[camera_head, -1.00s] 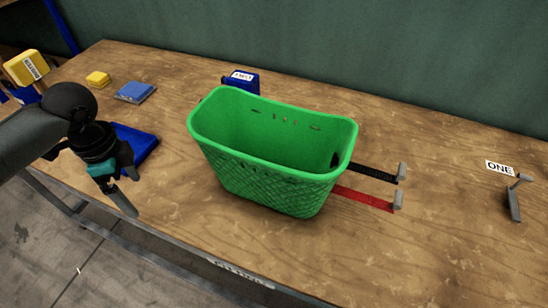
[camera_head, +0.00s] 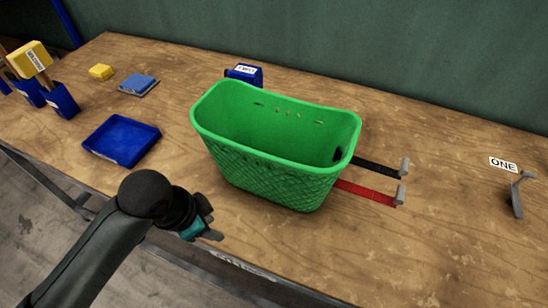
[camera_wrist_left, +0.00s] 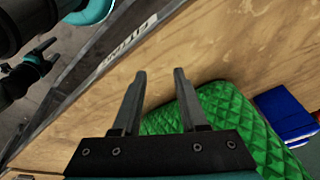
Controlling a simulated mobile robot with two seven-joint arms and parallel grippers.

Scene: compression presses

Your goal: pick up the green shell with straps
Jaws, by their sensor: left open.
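The green shell (camera_head: 285,180) is a deep, open basket with a quilted outer wall, standing upright on the wooden table. A black strap (camera_head: 378,167) and a red strap (camera_head: 365,192) lie out from its right side, each ending in a grey piece. My left gripper (camera_head: 214,235) is at the table's front edge, in front of and left of the shell, apart from it in the head view. In the left wrist view its fingers (camera_wrist_left: 160,73) are spread and empty, with the shell's quilted wall (camera_wrist_left: 235,120) beyond them.
A blue tray (camera_head: 122,140) lies left of the shell. A blue labelled box (camera_head: 243,74) stands behind it. A blue block (camera_head: 138,85), a yellow block (camera_head: 101,71) and a yellow labelled piece (camera_head: 30,58) are at the far left. A grey hook (camera_head: 517,197) stands by the ONE label (camera_head: 502,164) at right.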

